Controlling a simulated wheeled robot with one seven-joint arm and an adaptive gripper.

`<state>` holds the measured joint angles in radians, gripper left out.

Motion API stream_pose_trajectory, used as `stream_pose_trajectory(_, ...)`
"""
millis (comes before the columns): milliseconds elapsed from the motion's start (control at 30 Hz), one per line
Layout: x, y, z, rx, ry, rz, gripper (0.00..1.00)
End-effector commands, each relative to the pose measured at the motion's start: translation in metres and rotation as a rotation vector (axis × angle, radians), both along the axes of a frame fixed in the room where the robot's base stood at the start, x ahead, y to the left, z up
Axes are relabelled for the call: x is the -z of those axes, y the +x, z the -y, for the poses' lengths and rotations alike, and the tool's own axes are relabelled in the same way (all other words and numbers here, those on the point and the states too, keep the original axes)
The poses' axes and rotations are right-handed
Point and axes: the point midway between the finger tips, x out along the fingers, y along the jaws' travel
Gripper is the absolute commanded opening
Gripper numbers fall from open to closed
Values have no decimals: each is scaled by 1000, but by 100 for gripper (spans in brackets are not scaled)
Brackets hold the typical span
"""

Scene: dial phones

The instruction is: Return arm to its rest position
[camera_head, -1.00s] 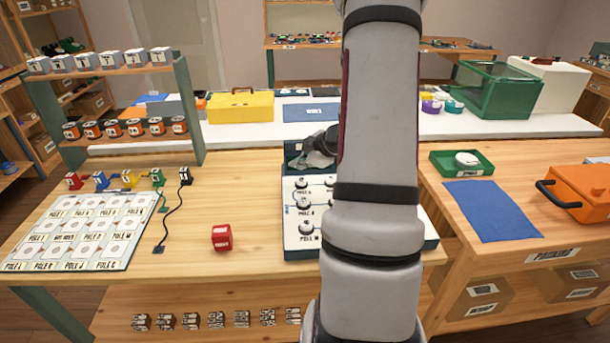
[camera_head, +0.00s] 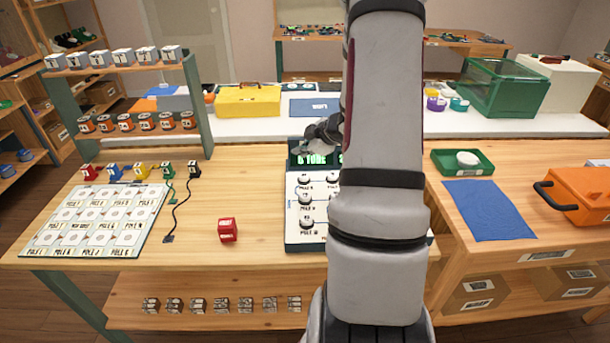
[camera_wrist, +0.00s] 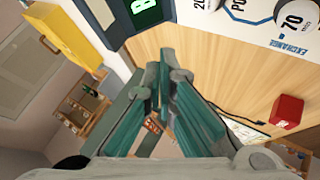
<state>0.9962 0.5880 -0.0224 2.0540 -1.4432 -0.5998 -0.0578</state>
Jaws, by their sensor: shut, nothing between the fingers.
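My arm (camera_head: 385,130) rises through the middle of the head view and hides the right part of the dial panel. My gripper (camera_head: 316,146) shows beside it, just in front of the panel's dark display (camera_head: 298,160), which carries green characters. In the wrist view my gripper (camera_wrist: 166,82) has its fingers together with nothing held. The white dial panel (camera_head: 292,215) lies on the wooden table with several round dials joined by blue lines. Part of the panel (camera_wrist: 235,12) and its green-lit display (camera_wrist: 146,8) also show in the wrist view.
A red block (camera_head: 228,230) sits left of the panel, on clear table. A card board (camera_head: 100,220), coloured plugs (camera_head: 140,170) and a shelf rack (camera_head: 198,110) stand at left. A yellow case (camera_head: 248,101) is behind. A green tray (camera_head: 462,162) and orange toolbox (camera_head: 580,200) are at right.

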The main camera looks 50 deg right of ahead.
Motion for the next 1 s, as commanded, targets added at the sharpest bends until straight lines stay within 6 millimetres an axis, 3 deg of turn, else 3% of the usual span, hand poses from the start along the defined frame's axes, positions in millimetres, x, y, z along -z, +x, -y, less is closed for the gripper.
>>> stream_pose_trajectory(400, 0, 0, 0, 1, -1, 1, 0)
stream_pose_trajectory(533, -13, 6, -3, 19, -20, -1, 0)
stream_pose_trajectory(667, -52, 22, -14, 89, -75, -3, 0)
stream_pose_trajectory(767, -92, 31, -32, 173, -114, -4, 0)
stream_pose_trajectory(1000, -172, 21, -101, 375, -115, -1, 0)
